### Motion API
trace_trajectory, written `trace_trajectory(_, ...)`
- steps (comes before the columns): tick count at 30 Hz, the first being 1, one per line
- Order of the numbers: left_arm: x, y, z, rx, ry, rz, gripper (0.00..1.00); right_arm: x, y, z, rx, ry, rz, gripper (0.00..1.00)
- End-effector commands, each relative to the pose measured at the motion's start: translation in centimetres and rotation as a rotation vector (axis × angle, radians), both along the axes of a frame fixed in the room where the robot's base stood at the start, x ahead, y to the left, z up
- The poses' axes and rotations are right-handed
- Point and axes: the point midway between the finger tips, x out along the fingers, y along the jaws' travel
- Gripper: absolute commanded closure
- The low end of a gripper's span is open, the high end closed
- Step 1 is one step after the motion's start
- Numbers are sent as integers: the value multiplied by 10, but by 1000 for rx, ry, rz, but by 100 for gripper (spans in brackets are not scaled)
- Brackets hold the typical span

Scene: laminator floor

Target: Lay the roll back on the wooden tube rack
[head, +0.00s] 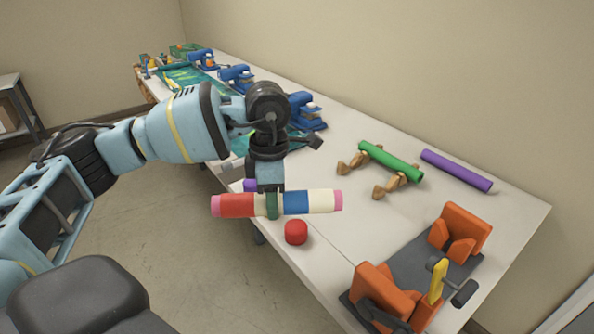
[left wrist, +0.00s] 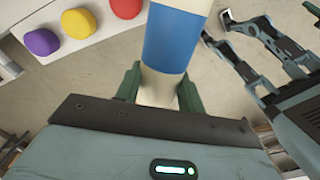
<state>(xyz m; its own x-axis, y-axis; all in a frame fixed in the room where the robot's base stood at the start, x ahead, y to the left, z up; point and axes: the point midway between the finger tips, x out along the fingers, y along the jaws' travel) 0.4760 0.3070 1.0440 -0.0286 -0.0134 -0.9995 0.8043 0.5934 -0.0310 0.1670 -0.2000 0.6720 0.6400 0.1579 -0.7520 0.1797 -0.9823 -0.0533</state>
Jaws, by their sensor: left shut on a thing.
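My left gripper (head: 272,205) is shut around the middle of a striped roll (head: 297,202) with red, cream and blue bands and pink ends. The roll is level, above the near edge of the table. In the left wrist view the roll (left wrist: 167,40) shows its blue and cream bands between my green fingers (left wrist: 158,92). The wooden tube rack (head: 384,189) stands on the table to the right of the roll, with a green tube (head: 390,161) lying across it. My right gripper (left wrist: 218,28) shows in the left wrist view with its fingers apart and empty.
A purple tube (head: 456,170) lies behind the rack. An orange stand with a grey base (head: 425,266) is at the near right. A red knob (head: 296,232) is just below the roll. Blue machines (head: 305,111) stand to the left. White table is free between roll and rack.

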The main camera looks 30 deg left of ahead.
Motion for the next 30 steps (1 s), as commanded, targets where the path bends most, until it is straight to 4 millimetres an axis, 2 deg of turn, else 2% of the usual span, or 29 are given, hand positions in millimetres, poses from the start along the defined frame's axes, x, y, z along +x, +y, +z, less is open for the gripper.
trace_trajectory(11, -34, -27, -36, 4, 11, -863, 88, -7, 0, -4, -1, 15, 0, 64)
trace_trajectory(21, -71, -64, -64, 1, 22, -1680, 88, -4, 0, -2, 0, 10, 0, 64)
trace_trajectory(27, -88, -84, -73, 1, 24, -2044, 88, -2, 0, -1, 0, 5, 0, 64)
trace_trajectory(30, -93, -90, -75, 2, 23, -2146, 88, -2, 0, -1, 0, 4, -1, 64)
